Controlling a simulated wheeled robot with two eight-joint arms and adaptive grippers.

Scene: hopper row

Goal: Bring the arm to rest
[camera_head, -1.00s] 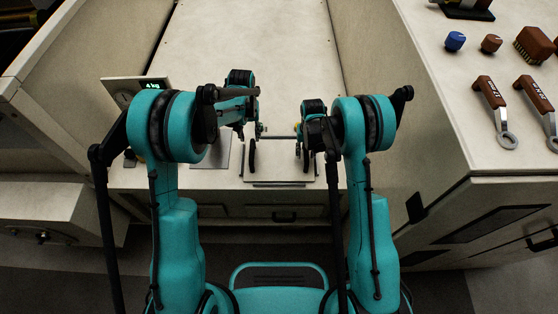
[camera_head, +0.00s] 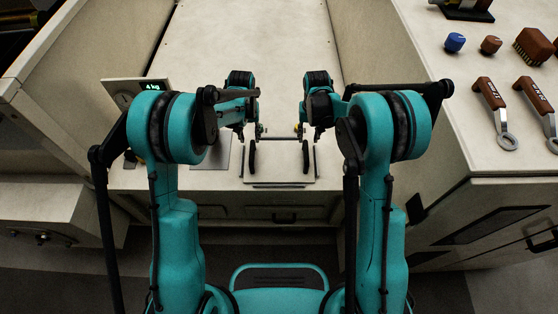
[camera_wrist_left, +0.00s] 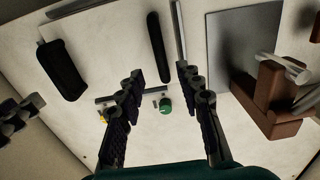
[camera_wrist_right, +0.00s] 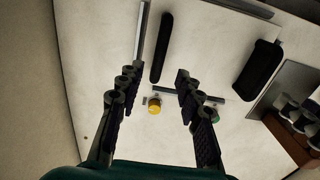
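My left gripper (camera_head: 243,129) hangs over the left side of the hopper's front. Its fingers are apart and empty in the left wrist view (camera_wrist_left: 160,76). My right gripper (camera_head: 313,130) hangs to the right of it, at about the same height. Its fingers are also apart with nothing between them in the right wrist view (camera_wrist_right: 155,75). Both grippers are above the pale surface, apart from the left black handle (camera_head: 251,157) and the right black handle (camera_head: 305,157) of the flat cover (camera_head: 278,168).
A green knob (camera_wrist_left: 165,105) and a yellow knob (camera_wrist_right: 154,105) sit near the cover. A grey plate (camera_head: 210,154) and a small display (camera_head: 151,85) are at left. Brown-handled tools (camera_head: 490,93), a blue knob (camera_head: 455,41) and a brush (camera_head: 534,44) lie on the right counter.

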